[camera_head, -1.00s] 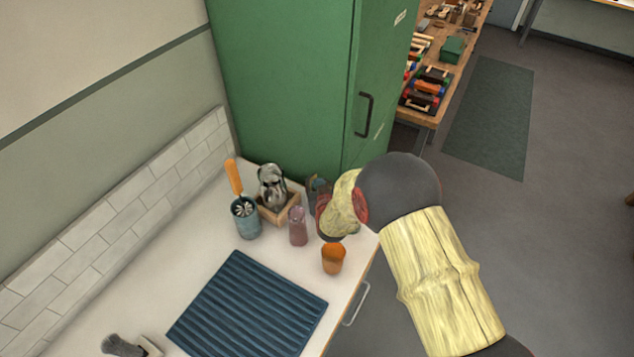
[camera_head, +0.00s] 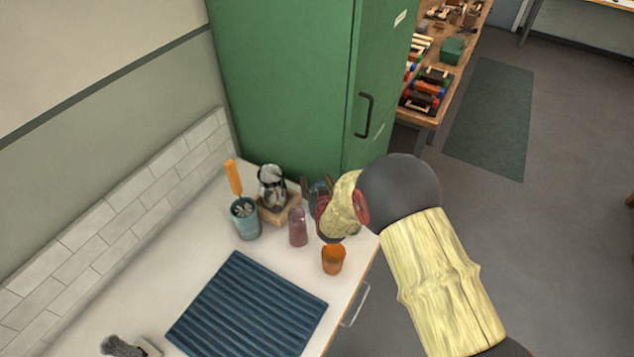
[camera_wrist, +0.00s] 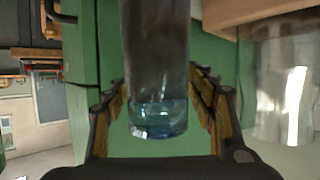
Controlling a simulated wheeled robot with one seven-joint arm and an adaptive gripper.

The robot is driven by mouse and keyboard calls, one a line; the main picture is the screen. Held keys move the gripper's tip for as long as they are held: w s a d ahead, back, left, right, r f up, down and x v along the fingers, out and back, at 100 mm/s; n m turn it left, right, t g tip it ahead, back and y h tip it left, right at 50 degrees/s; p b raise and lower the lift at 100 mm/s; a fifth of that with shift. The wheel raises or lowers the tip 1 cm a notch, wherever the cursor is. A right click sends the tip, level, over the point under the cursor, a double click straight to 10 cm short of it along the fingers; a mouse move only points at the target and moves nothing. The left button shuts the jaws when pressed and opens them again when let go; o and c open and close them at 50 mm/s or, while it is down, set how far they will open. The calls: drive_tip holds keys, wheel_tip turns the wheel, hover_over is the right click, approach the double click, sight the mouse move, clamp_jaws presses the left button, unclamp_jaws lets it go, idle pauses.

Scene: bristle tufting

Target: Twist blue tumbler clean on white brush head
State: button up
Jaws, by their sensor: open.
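The blue tumbler (camera_wrist: 158,60) stands between the fingers of my gripper (camera_wrist: 160,108) in the wrist view. It is see-through, with a clearer blue band at one end. The fingers are open, one on each side, with green gaps showing beside the glass. In the head view my gripper (camera_head: 317,186) is at the back right of the counter, and it largely hides the tumbler. A rounded, whitish and dark piece (camera_head: 272,186) stands upright in a wooden holder (camera_head: 277,213) left of my gripper. It may be the white brush head; its detail is too small to tell.
A mauve tumbler (camera_head: 298,229) and an orange cup (camera_head: 333,260) stand close in front of my gripper. A teal cup (camera_head: 246,222) holds an orange-handled tool. A ribbed blue mat (camera_head: 248,308) lies bare. A green cabinet (camera_head: 285,80) rises behind. A grey brush (camera_head: 121,346) lies front left.

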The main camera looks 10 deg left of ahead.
drive_tip(key=shift+p, duration=0.3)
drive_tip(key=shift+s+d+r, duration=0.1)
drive_tip(key=shift+s+r, duration=0.1)
drive_tip(key=shift+s, duration=0.1)
drive_tip(key=p+v, duration=0.1)
drive_tip(key=v, duration=0.6)
wheel_tip(320, 180, up, 8)
drive_tip(key=shift+w+f+p, duration=0.1)
drive_tip(key=shift+f+p, duration=0.05)
drive_tip(key=shift+p, duration=0.65)
